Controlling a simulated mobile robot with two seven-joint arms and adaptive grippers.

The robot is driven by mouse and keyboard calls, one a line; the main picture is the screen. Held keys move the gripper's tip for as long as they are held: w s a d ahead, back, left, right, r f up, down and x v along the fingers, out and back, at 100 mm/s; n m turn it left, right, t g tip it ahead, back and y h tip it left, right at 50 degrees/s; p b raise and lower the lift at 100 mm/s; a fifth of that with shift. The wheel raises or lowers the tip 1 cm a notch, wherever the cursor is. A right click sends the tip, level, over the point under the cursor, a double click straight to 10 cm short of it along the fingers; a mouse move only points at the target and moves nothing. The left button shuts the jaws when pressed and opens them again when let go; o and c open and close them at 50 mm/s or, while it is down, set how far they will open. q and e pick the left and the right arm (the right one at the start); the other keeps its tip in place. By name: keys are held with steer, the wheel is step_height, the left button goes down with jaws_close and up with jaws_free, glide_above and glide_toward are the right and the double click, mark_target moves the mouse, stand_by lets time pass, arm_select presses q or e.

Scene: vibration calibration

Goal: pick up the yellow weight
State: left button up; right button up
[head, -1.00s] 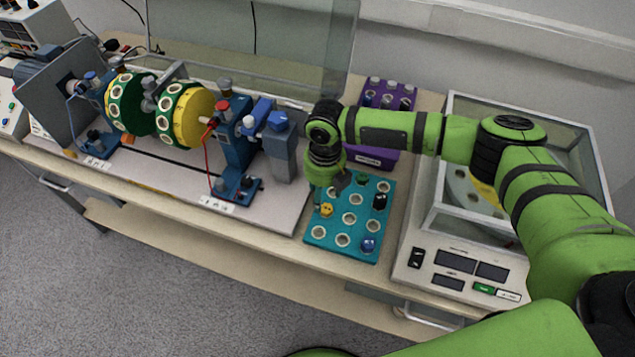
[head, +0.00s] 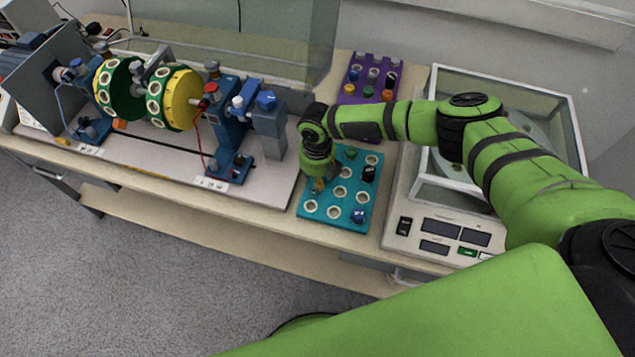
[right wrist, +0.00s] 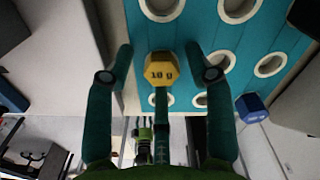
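The yellow weight (right wrist: 160,70), marked 10 g, sits at the teal tray (right wrist: 205,30) in the right wrist view. My right gripper (right wrist: 159,50) is open, with one finger on each side of the weight and a visible gap to both. In the head view the right gripper (head: 319,184) points down over the left side of the teal tray (head: 334,221) and mostly hides the weight. My left gripper is not in view.
A blue weight (head: 358,216), a black one (head: 369,173) and a green one (head: 351,152) stand in the tray. A purple rack (head: 373,60) is behind, a glass-cased balance (head: 437,232) to the right, and a blue-framed rotor rig (head: 228,125) to the left.

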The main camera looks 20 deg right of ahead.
steer(key=c, duration=0.5)
steer(key=shift+c, duration=0.2)
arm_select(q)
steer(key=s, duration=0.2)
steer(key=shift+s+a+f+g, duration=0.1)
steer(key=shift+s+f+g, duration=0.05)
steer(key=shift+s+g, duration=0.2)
arm_select(e)
steer(key=shift+r, duration=0.1)
